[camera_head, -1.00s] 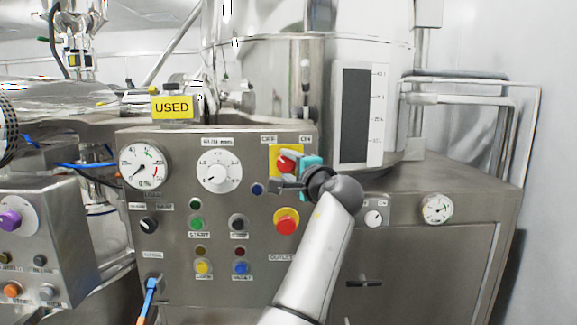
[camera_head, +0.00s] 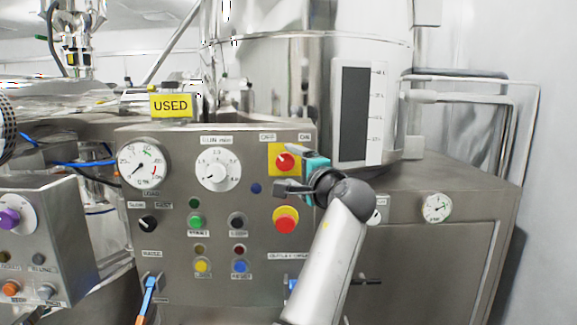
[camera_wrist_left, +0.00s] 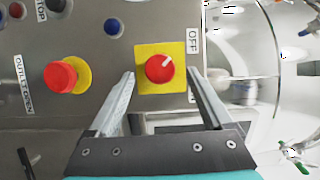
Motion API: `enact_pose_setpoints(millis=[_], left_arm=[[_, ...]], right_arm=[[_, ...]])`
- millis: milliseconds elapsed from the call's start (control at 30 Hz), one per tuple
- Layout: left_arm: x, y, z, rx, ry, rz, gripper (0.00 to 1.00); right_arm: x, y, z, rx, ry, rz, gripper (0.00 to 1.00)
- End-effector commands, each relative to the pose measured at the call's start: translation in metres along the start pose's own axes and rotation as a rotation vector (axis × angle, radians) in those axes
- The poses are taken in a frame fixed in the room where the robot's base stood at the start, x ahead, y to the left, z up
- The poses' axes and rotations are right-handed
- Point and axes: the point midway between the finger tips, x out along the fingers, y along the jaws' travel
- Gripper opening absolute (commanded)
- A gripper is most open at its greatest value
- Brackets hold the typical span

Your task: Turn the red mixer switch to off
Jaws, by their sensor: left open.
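The red mixer switch (camera_head: 285,161) is a round knob on a yellow square plate on the steel panel, below the OFF and ON labels. In the left wrist view its white mark on the red switch (camera_wrist_left: 160,68) points up and right, toward the OFF label (camera_wrist_left: 193,40). My left gripper (camera_head: 288,168) is open, coming in from the right of the switch. In the left wrist view the open fingers of the left gripper (camera_wrist_left: 161,75) lie either side of the switch, with gaps, and hold nothing. The ON label is mostly hidden there. My right gripper is not in view.
A red emergency-type button (camera_head: 286,220) on a yellow ring sits just below the switch. A white dial (camera_head: 218,171) and a gauge (camera_head: 143,163) are left on the panel. A yellow USED sign (camera_head: 171,105) stands above. A steel vessel (camera_head: 270,85) rises behind.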

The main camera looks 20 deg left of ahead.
Motion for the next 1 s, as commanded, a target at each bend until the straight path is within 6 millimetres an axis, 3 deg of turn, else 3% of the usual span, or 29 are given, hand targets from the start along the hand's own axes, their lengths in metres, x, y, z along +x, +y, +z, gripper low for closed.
enact_pose_setpoints(millis=[300, 767, 867, 967, 1000], left_arm=[[-0.04, 0.001, 0.0, -0.001, 0.001, 0.001, 0.84], [-0.044, 0.004, -0.001, 0.003, 0.004, 0.006, 0.84], [-0.04, 0.029, -0.007, 0.013, 0.029, 0.036, 0.84], [-0.034, 0.083, -0.017, 0.029, 0.081, 0.102, 0.84], [-0.032, 0.111, -0.022, 0.032, 0.106, 0.14, 0.84]], right_arm=[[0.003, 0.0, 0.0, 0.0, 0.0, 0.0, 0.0], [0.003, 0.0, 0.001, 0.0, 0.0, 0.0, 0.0], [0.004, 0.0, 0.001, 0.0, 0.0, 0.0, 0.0], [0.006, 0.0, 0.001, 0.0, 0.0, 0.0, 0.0], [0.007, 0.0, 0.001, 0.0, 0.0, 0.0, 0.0]])
